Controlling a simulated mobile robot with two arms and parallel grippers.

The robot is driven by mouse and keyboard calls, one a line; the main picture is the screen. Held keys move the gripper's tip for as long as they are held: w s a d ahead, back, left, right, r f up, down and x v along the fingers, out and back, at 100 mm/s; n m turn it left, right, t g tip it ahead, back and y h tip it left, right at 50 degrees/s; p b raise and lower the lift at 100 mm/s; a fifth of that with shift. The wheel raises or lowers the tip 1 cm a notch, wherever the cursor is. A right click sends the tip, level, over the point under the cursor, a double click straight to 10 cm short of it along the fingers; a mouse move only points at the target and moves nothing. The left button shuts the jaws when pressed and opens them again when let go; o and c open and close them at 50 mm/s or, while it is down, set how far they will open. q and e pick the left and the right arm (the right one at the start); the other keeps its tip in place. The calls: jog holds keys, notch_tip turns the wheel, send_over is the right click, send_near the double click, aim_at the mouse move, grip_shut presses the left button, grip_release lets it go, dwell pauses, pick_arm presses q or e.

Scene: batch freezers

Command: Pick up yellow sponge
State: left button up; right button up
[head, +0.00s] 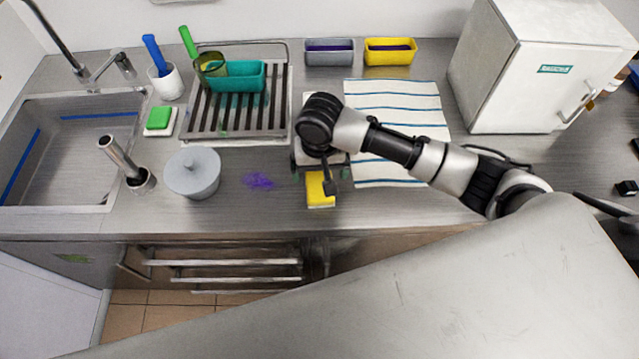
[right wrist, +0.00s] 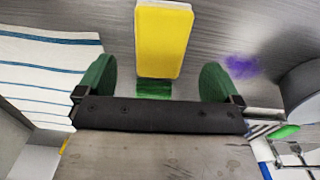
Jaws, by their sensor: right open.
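The yellow sponge (head: 320,190) lies on the steel counter near its front edge, just left of the striped cloth. In the right wrist view the sponge (right wrist: 163,40) shows its yellow face, with a dark green patch at its near end. My right gripper (head: 320,178) is over the counter at the sponge, its tip partly covering the sponge's far end. In the right wrist view its two green-padded fingers (right wrist: 156,82) are wide apart, one on each side of the sponge's line, with nothing held between them. My left gripper is not in view.
A striped cloth (head: 398,130) lies right of the sponge. A purple stain (head: 258,181) and a grey lidded pot (head: 192,173) are to the left. A dish rack (head: 237,125) stands behind, beside a green sponge (head: 158,118). A white freezer (head: 530,75) stands at right.

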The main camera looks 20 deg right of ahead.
aim_at(320, 183)
notch_tip(320, 183, down, 4)
jog(key=shift+f+p, duration=0.15)
jog(key=shift+p, duration=0.55)
jog(key=shift+f, duration=0.5)
jog(key=c, duration=1)
